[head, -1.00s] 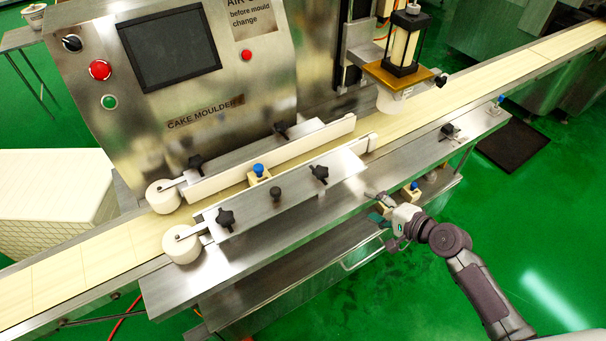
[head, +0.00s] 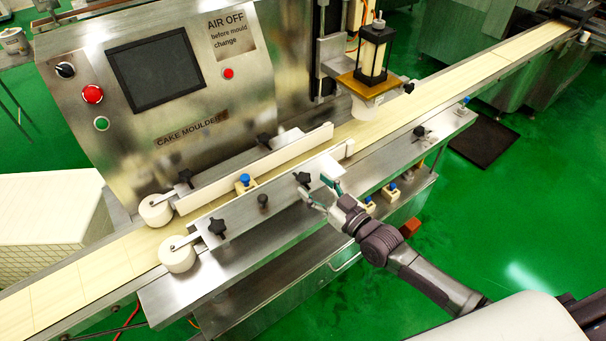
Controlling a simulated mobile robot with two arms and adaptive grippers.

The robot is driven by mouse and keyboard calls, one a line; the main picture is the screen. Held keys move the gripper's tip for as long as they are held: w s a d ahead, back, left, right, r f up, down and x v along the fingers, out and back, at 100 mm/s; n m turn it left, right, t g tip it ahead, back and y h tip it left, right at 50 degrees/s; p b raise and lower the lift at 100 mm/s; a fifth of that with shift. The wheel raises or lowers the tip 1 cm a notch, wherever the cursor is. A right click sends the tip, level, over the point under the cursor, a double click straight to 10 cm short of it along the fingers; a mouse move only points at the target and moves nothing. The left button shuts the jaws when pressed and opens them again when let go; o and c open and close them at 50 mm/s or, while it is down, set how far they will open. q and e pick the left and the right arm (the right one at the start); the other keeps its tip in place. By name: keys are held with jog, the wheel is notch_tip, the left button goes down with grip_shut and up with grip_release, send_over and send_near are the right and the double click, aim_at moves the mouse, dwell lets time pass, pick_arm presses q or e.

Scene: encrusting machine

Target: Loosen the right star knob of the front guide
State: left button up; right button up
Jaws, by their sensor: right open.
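The front guide (head: 281,194) is a metal plate with a white rail along the near side of the conveyor belt. Its right star knob (head: 303,178) is black and sits near the guide's right end. The left star knob (head: 217,227) is also black. My right gripper (head: 318,187) is open, with its fingers pointing up and left. Its tips are just right of and below the right star knob; I cannot tell whether they touch it. My left gripper is not in view.
A dark round knob (head: 263,200) sits between the star knobs. More blue-topped blocks (head: 391,190) stand right of my gripper. A touchscreen panel (head: 155,73) stands behind.

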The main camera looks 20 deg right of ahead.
aim_at(303, 176)
jog(key=x, duration=0.4)
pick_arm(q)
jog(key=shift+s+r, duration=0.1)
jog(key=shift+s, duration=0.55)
pick_arm(e)
jog(key=shift+w+a, duration=0.2)
jog(key=shift+w, duration=0.25)
jog(key=c, duration=1.2)
jog(key=shift+o, duration=0.2)
jog(key=n+g+y+b, duration=0.2)
jog(key=n+y+b, duration=0.1)
jog(key=b, duration=0.7)
jog(key=shift+n+g+y+b, duration=0.35)
jog(key=shift+n+g+y, duration=0.05)
jog(key=shift+y, duration=0.5)
jog(key=shift+n+g+y+b, duration=0.4)
jog(key=shift+g+y+b, duration=0.1)
jog(key=shift+g+b, duration=0.25)
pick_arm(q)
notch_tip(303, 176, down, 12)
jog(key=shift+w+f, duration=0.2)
pick_arm(e)
jog(key=shift+r, duration=0.1)
